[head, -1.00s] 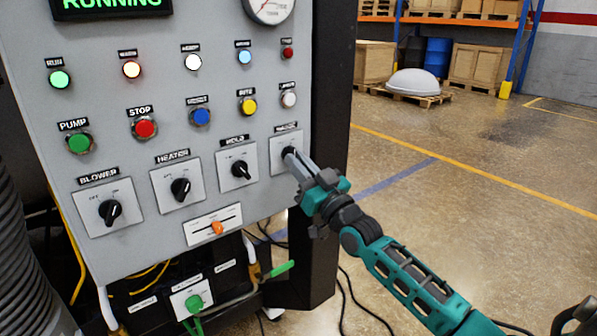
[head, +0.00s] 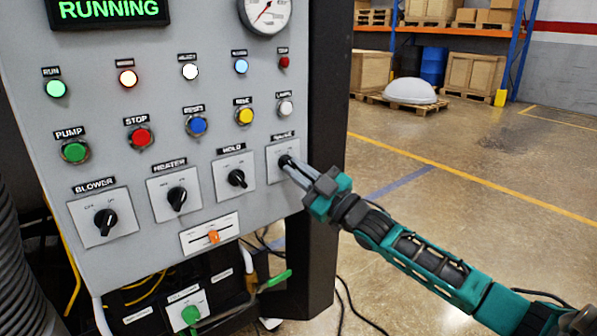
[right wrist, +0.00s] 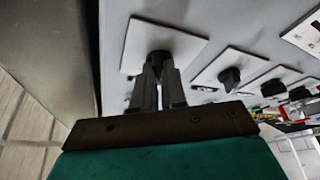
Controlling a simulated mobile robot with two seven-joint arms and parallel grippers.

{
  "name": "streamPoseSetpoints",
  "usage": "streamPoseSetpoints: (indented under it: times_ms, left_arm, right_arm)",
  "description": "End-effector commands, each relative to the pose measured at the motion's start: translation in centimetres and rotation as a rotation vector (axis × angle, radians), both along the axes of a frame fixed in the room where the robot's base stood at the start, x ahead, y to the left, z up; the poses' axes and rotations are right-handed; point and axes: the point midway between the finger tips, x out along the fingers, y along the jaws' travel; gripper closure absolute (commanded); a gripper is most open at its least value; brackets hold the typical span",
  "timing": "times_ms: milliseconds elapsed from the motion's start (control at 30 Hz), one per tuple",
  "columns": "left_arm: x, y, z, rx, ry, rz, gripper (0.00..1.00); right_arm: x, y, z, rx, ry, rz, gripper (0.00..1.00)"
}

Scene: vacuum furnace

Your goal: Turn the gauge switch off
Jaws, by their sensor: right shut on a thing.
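The gauge switch (head: 284,160) is a black rotary knob on a pale square plate at the right end of the switch row. My right gripper (head: 290,165) is shut on its knob, and the fingers hide most of it in the head view. In the right wrist view the two fingers (right wrist: 159,85) close around the black knob (right wrist: 158,60), in front of its plate. The knob's pointer direction cannot be made out. My left gripper is not in view.
The hold (head: 237,178), heater (head: 177,198) and blower (head: 106,221) switches sit to the left in the same row. Buttons and lamps are above, and an orange slider (head: 213,236) is below. Open floor lies right of the panel.

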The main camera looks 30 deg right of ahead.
Motion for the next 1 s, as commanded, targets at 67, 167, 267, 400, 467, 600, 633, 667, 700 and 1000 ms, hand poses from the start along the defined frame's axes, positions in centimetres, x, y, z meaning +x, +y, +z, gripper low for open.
streamPoseSetpoints:
  times_ms: [67,167,267,400,467,600,633,667,700,1000]
  left_arm:
    - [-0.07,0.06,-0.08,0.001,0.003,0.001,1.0]
    - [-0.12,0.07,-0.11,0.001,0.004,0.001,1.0]
    - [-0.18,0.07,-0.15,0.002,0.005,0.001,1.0]
    - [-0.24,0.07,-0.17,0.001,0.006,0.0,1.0]
    - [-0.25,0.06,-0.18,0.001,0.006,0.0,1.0]
    - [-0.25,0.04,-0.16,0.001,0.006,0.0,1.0]
    - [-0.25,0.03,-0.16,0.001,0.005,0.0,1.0]
    - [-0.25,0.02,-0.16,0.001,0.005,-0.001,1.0]
    - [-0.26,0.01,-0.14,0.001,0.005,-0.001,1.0]
    - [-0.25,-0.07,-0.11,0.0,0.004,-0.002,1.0]
  right_arm:
    - [0.05,-0.1,0.45,-0.005,-0.009,-0.003,1.0]
    - [0.05,-0.11,0.45,-0.006,-0.009,-0.003,1.0]
    - [0.05,-0.11,0.47,-0.006,-0.009,-0.003,1.0]
    - [0.05,-0.11,0.47,-0.006,-0.009,-0.003,0.8]
    - [0.04,-0.09,0.44,-0.005,-0.009,-0.003,0.74]
    - [0.02,0.0,0.3,-0.004,-0.007,-0.001,0.63]
    - [0.03,0.01,0.27,-0.004,-0.005,0.0,0.63]
    - [0.03,0.02,0.24,-0.004,-0.005,0.0,0.63]
    - [0.03,0.02,0.22,-0.004,-0.005,0.0,0.63]
    - [-0.34,-0.11,-0.1,-0.003,-0.001,-0.001,0.63]
